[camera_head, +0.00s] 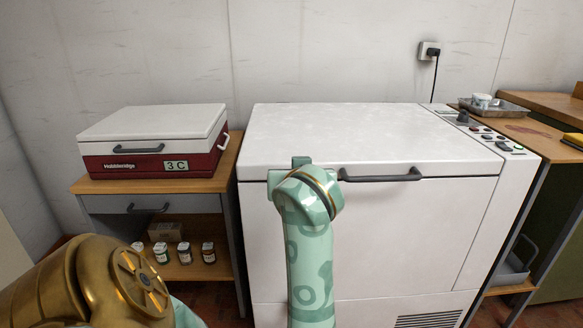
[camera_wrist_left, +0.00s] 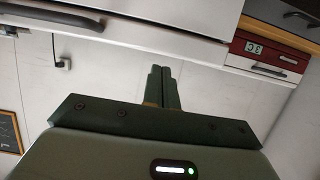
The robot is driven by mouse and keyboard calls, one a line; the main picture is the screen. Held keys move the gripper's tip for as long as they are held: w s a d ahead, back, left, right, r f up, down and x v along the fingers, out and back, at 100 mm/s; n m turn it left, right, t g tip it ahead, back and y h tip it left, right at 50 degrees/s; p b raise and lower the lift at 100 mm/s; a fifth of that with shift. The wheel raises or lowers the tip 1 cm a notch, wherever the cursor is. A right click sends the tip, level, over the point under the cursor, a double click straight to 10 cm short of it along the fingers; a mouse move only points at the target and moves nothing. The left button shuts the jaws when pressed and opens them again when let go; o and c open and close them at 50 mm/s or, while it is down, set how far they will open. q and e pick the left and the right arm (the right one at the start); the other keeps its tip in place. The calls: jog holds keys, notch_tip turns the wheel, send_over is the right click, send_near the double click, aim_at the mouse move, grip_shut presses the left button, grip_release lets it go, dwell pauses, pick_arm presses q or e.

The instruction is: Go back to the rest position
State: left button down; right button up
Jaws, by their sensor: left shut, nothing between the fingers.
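A green patterned arm of mine rises from the bottom middle of the head view, in front of the large white chest (camera_head: 380,225). My left gripper is mostly hidden behind its wrist in that view. In the left wrist view my left gripper (camera_wrist_left: 159,76) shows its two dark fingers together, with nothing between them. The chest's lid (camera_head: 345,130) is down, and its grey handle (camera_head: 382,175) is right of the wrist. In the wrist view the chest shows upside down along the top, with its handle (camera_wrist_left: 52,15) at upper left. My right gripper is not in view.
A white-lidded red box (camera_head: 150,160), closed, stands on a wooden cabinet (camera_head: 228,165) at left, with several small jars (camera_head: 184,252) on its lower shelf. A metal tray (camera_head: 508,108) with a white cup sits on the right counter. A wall socket (camera_head: 429,49) is behind.

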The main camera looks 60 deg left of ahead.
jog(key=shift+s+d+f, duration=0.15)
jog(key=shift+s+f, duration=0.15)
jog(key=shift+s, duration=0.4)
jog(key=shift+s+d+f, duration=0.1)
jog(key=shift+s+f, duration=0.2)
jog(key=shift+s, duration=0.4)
